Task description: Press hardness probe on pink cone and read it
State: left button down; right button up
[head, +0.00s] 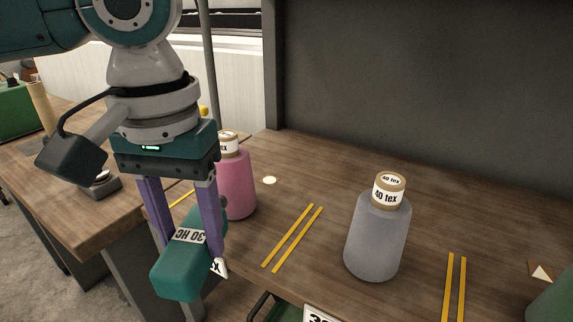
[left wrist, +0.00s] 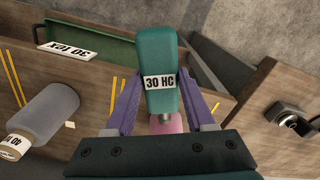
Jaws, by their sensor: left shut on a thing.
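A teal hardness probe (head: 180,268) with a white "30 HC" label is held between the purple fingers of my left gripper (head: 183,240). The probe also shows in the left wrist view (left wrist: 160,52), with a short metal tip toward the pink cone. The pink cone (head: 237,183) stands upright on the wooden table behind the gripper, partly hidden by it. In the left wrist view only a bit of pink (left wrist: 172,125) shows beyond the probe tip. I cannot tell whether the tip touches it. My right gripper is not in view.
A grey cone (head: 377,237) marked "40 tex" stands upright on the table (head: 330,170) between yellow strips (head: 292,238). A green cone (head: 552,295) is cut off at right. A dark panel (head: 420,80) closes the back. A green drawer or bin (left wrist: 95,45) is below the front edge.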

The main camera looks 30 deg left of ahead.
aim_at(168, 275)
pick_arm(q)
jog(key=shift+w+a+p, duration=0.3)
jog(key=shift+w+p, duration=0.15)
jog(key=shift+w, duration=0.5)
dwell(2.1)
jog(key=shift+s+r, duration=0.1)
jog(key=shift+s, duration=0.05)
jog(key=shift+s+d+r+p, duration=0.15)
jog(key=shift+s+p, duration=0.3)
jog(key=shift+p, duration=0.35)
jog(key=s+p, duration=0.1)
jog(key=p, duration=0.1)
jog(key=s+d+p, duration=0.1)
jog(key=s+p, duration=0.1)
jog(key=shift+s+d, duration=0.1)
jog(key=shift+s, duration=0.2)
jog(key=shift+s+d+p, duration=0.25)
jog(key=shift+s+p, duration=0.4)
jog(key=shift+s, duration=0.1)
jog(key=shift+s+d+f, duration=0.1)
jog(key=shift+s+f, duration=0.15)
